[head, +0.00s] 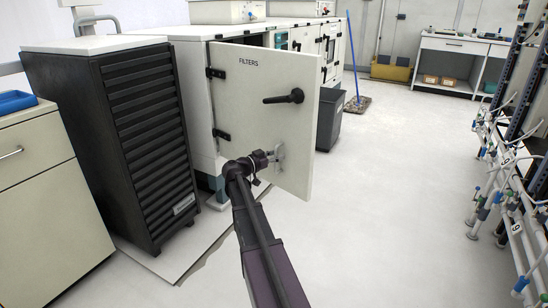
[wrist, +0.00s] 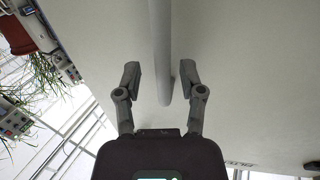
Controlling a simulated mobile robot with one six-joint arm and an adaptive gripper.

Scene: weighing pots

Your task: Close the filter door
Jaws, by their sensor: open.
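The filter door (head: 240,100) is a pale panel marked FILTERS. It stands swung out from the white cabinet (head: 197,95) on black hinges at its left edge. A black lever handle (head: 284,97) sits on its face. My gripper (head: 279,153) is at the lower part of the door face, below the lever; its fingertips are small in the head view. In the wrist view the door face (wrist: 240,80) fills the background. My gripper (wrist: 160,75) is open there, its fingers on either side of a pale grey bar (wrist: 160,45). Contact cannot be told.
A black louvred unit (head: 130,120) stands left of the door. A grey bin (head: 328,118) is behind the door's right edge. A mop (head: 355,60) stands farther back. Pipe racks (head: 510,180) line the right side. The floor (head: 400,190) between is clear.

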